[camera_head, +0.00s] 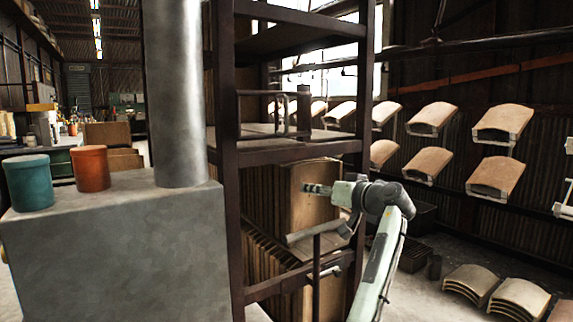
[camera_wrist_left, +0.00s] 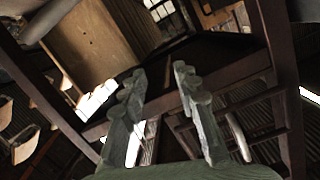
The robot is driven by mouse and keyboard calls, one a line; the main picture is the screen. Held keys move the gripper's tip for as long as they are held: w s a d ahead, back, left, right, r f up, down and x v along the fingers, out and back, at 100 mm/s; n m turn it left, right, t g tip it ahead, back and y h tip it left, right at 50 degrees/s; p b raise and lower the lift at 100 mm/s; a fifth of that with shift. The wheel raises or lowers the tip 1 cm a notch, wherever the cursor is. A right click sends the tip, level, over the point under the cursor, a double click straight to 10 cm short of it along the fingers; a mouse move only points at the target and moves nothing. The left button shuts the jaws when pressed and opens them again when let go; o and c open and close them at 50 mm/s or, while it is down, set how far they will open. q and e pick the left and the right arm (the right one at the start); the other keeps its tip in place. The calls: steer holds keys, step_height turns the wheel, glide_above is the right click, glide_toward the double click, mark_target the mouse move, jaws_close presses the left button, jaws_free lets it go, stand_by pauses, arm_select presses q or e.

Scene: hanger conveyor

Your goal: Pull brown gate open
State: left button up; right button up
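A tall dark brown metal frame (camera_head: 230,205) stands in the middle of the head view, with rails across it. I cannot tell which part of it is the brown gate. A tan-brown panel (camera_head: 308,212) stands inside the frame; a similar panel shows at the upper left of the left wrist view (camera_wrist_left: 85,45).
A grey block with a round column (camera_head: 180,90) stands left of the frame, carrying a teal pot (camera_head: 29,183) and an orange pot (camera_head: 91,168). Curved tan pieces (camera_head: 432,118) hang in rows at right. More curved pieces (camera_head: 519,299) are stacked on the floor.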

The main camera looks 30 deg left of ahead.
mark_target(286, 128)
arm_select(q)
steer(key=s+d+r+n+g+y, duration=0.1)
steer(key=s+r+n+g, duration=0.15)
steer(key=r, duration=0.65)
steer(key=s+r+n+g+y, duration=0.1)
steer(key=s+r+n+y, duration=0.15)
steer(key=r, duration=0.75)
steer(key=shift+n+t+h, duration=0.25)
steer(key=shift+n+h, duration=0.15)
steer(key=shift+h, duration=0.05)
steer(key=a, duration=0.5)
steer(key=w+a, duration=0.1)
steer(key=a, duration=0.1)
steer(key=shift+a+f+p, duration=0.15)
steer(key=shift+a+p, duration=0.05)
steer(key=shift+p, duration=0.2)
arm_select(e)
steer(key=shift+w+f, duration=0.1)
steer(key=shift+f, duration=0.25)
steer(key=shift+w+a, duration=0.1)
arm_select(q)
jaws_close()
arm_select(e)
steer(key=shift+w+r, duration=0.2)
steer(key=shift+r, duration=0.05)
steer(key=shift+s, duration=0.1)
